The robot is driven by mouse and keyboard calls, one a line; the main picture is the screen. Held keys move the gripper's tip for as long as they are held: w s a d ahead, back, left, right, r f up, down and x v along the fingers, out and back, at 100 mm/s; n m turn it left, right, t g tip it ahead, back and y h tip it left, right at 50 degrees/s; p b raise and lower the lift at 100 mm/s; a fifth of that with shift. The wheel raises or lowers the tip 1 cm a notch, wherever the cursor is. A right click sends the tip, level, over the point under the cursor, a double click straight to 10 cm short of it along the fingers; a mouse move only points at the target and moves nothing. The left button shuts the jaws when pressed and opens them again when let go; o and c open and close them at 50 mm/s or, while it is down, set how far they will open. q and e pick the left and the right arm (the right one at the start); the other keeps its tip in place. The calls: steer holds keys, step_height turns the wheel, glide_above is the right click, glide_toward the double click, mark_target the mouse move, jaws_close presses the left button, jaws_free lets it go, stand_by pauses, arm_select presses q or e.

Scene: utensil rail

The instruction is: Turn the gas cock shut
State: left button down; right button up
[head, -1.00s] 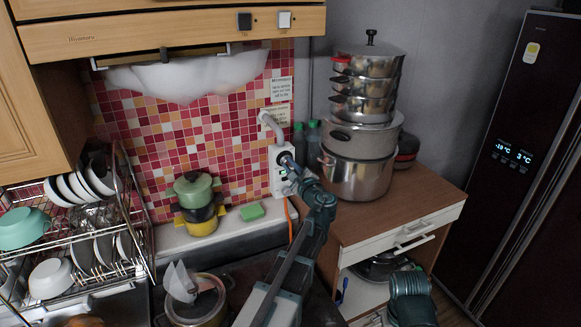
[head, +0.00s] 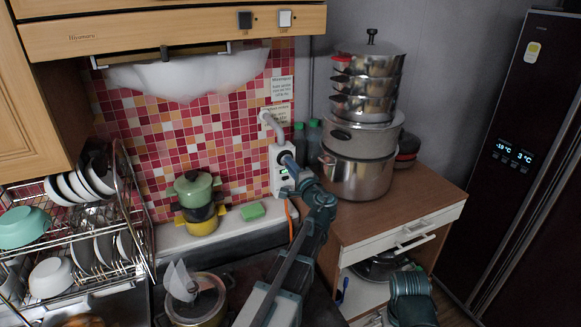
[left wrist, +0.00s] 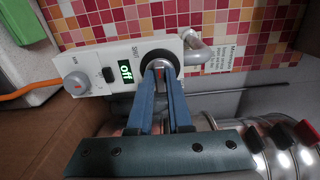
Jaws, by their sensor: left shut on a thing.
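The gas cock is a white box (head: 279,158) on the tiled wall, with a grey pipe bending out of its top. In the left wrist view the box (left wrist: 98,59) has a dark round dial with a metal knob (left wrist: 157,62), a small display reading "off" in green (left wrist: 125,72), a switch and a grey round button. My left gripper (head: 290,166) is at the box. In the left wrist view its blue fingers (left wrist: 161,76) are closed on the knob and hide part of it. My right gripper is out of view; only part of that arm shows at the lower right.
Stacked steel pots (head: 359,155) stand on the wooden cabinet (head: 420,205) just right of the gripper. A green and yellow pot stack (head: 197,205) and green sponge (head: 252,210) are left. A lidded pot (head: 205,300) is below, a dish rack (head: 140,215) far left.

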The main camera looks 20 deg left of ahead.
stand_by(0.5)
arm_select(q)
steer(key=c, duration=0.8)
jaws_free()
steer(key=shift+c, duration=0.2)
steer(key=v, duration=1.4)
steer(key=shift+f, duration=0.1)
